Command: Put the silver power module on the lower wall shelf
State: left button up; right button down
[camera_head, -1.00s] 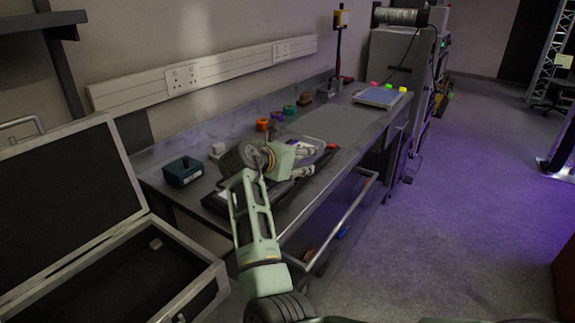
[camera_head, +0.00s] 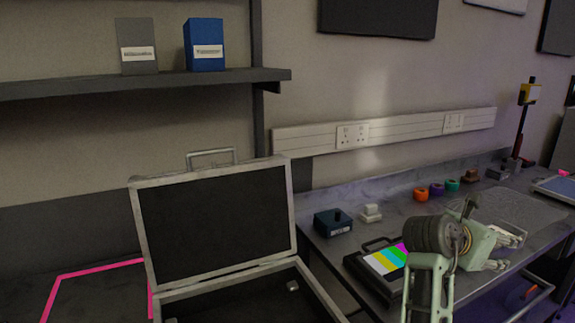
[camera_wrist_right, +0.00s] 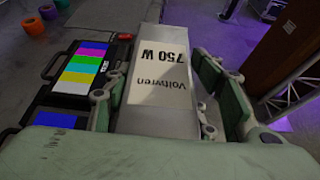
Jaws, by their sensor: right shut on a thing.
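The silver power module (camera_wrist_right: 161,82), a box labelled "Voltwren 750 W", is between the fingers of my right gripper in the wrist view. My right gripper (camera_head: 512,246) is shut on it, above the workbench in the head view. The module is hard to make out in the head view. A dark wall shelf (camera_head: 95,88) crosses the upper left of the head view, far left of the gripper and higher. It holds a grey box (camera_head: 136,46) and a blue box (camera_head: 204,45). Only one shelf level shows. My left gripper is not in view.
An open case (camera_head: 290,209) stands in front of the wall, below the shelf. The bench holds a dark teal box (camera_head: 332,222), a device with a colour-bar screen (camera_head: 386,260) and coloured rolls (camera_head: 421,194). A pink-taped outline (camera_head: 98,267) lies at lower left.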

jog(key=s+a+f+n+t, duration=0.1)
jog(key=s+a+f, duration=0.2)
jog(key=s+a, duration=0.3)
jog(key=s+a+f+n+t+y, duration=0.1)
jog(key=s+a+f, duration=0.2)
jog(key=s+a, duration=0.3)
jog(key=s+a+f+n+t+p, duration=0.1)
jog(key=s+a+f, duration=0.2)
jog(key=a, duration=1.1)
jog(key=s, duration=0.3)
jog(key=shift+a+f+y, duration=0.25)
jog(key=shift+a+y, duration=0.05)
jog(key=shift+y, duration=0.1)
jog(key=shift+r, duration=0.15)
jog(key=shift+w, duration=0.1)
